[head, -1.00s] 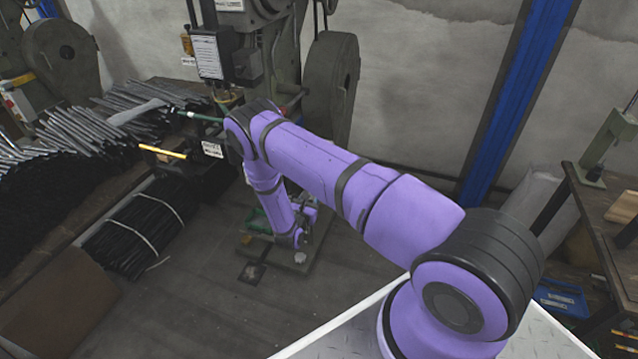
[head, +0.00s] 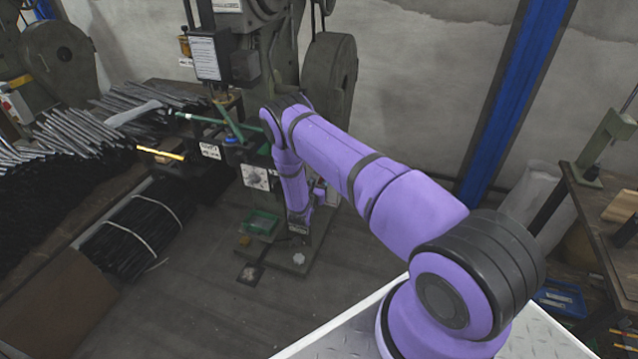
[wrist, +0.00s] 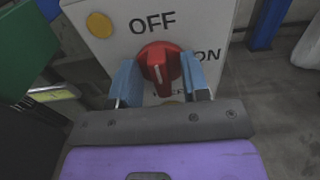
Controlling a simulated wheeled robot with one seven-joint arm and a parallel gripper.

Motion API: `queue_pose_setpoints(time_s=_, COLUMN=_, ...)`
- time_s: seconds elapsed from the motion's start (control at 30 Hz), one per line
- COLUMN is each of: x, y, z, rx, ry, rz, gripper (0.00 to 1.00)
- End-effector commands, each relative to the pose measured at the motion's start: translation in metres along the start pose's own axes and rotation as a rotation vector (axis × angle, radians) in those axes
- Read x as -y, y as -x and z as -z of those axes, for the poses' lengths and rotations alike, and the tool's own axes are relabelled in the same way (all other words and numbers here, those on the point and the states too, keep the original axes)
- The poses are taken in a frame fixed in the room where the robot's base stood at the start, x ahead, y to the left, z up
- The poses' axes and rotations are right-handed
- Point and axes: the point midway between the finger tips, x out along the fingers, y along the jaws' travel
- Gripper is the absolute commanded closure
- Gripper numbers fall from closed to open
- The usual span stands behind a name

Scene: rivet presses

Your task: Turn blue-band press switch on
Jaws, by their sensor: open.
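The red rotary switch (wrist: 158,66) is in the middle of the wrist view, on a light grey box (wrist: 105,45). Its white mark points up, toward the "OFF" label; "ON" stands to its right. My gripper (wrist: 160,82) is open, with one blue fingertip on each side of the red knob. I cannot tell whether either fingertip touches it. In the head view the press (head: 270,60) stands behind my arm, which hides the switch.
A yellow round piece (wrist: 99,25) is on the box, left of "OFF". Bundles of dark rods (head: 135,235) lie left of the press. A green tray (head: 262,223) is low by its base.

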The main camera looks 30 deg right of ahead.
Motion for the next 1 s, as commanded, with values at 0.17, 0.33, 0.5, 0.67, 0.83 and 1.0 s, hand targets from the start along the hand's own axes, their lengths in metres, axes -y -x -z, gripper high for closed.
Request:
queue_pose_setpoints(time_s=0.17, x=0.0000, y=-0.0002, z=0.0000, rx=0.000, ry=0.000, rz=0.000, gripper=0.57)
queue_pose_setpoints(time_s=0.33, x=0.0000, y=0.0000, z=0.0000, rx=0.000, ry=0.000, rz=0.000, gripper=0.87)
queue_pose_setpoints(time_s=0.5, x=0.0000, y=0.0000, z=-0.0001, rx=0.000, ry=-0.001, rz=0.000, gripper=1.00)
queue_pose_setpoints(time_s=0.67, x=-0.0002, y=0.0002, z=-0.0001, rx=0.000, ry=-0.014, rz=0.000, gripper=1.00)
queue_pose_setpoints(time_s=0.83, x=-0.0002, y=0.0005, z=-0.0001, rx=0.001, ry=-0.068, rz=-0.001, gripper=1.00)
queue_pose_setpoints(time_s=1.0, x=0.0001, y=0.0006, z=-0.0001, rx=0.001, ry=-0.175, rz=-0.002, gripper=1.00)
